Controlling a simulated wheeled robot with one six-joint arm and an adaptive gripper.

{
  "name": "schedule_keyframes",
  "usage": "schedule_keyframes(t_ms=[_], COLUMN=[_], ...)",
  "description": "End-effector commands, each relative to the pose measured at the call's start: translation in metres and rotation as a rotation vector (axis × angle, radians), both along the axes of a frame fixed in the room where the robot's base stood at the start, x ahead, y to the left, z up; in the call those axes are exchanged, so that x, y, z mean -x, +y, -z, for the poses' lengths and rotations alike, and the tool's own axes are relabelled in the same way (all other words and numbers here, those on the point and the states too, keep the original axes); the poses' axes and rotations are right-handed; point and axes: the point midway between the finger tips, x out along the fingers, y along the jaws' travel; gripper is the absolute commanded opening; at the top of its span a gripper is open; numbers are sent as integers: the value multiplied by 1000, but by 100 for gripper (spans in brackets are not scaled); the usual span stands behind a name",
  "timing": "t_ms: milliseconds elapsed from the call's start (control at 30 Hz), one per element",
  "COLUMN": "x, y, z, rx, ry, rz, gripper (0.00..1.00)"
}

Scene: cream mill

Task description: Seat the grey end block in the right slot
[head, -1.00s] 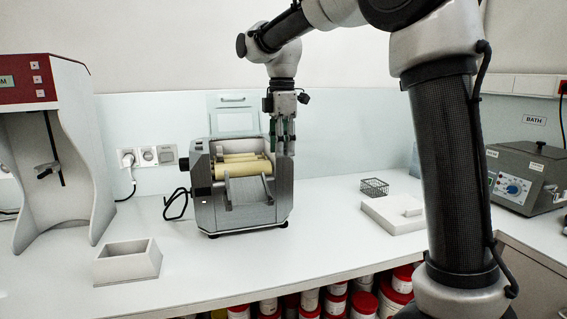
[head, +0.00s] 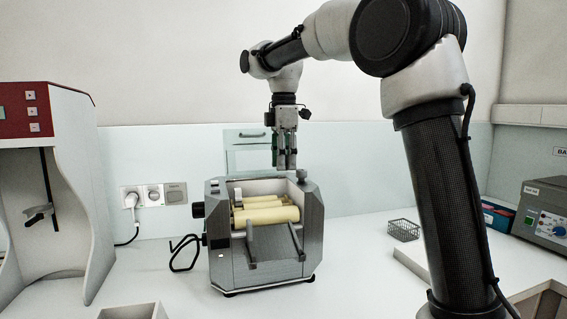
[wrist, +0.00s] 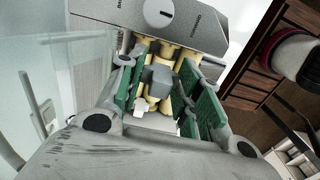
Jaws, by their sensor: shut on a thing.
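The mill (head: 240,272) is a grey metal machine on the bench with cream rollers (head: 265,216) across its open top. My gripper (head: 285,166) points down above the mill's back right part. In the wrist view, my gripper (wrist: 160,80) has green-padded fingers shut on the grey end block (wrist: 157,77). The rollers show behind and below the block there. The block is hard to make out between the fingers in the head view. The block looks apart from the slot, but the right slot itself cannot be clearly made out.
A knob (head: 301,175) stands on the mill's right back corner, close to my fingers. A red-topped stand (head: 75,190) is at left, a pale open box (head: 133,312) in front. A wire basket (head: 403,230) and bath (head: 545,212) are at right.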

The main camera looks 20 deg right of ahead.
Motion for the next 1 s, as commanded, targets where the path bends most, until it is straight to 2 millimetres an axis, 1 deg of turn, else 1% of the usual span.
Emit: schedule_keyframes(t_ms=[133,267,700,900,1000], x=[0,0,0,0,0], y=[0,0,0,0,0], z=[1,9,55,68,71], rx=[0,0,0,0,0], ry=[0,1,1,0,0], rz=[1,1,1,1,1], gripper=[14,14,14,14,14])
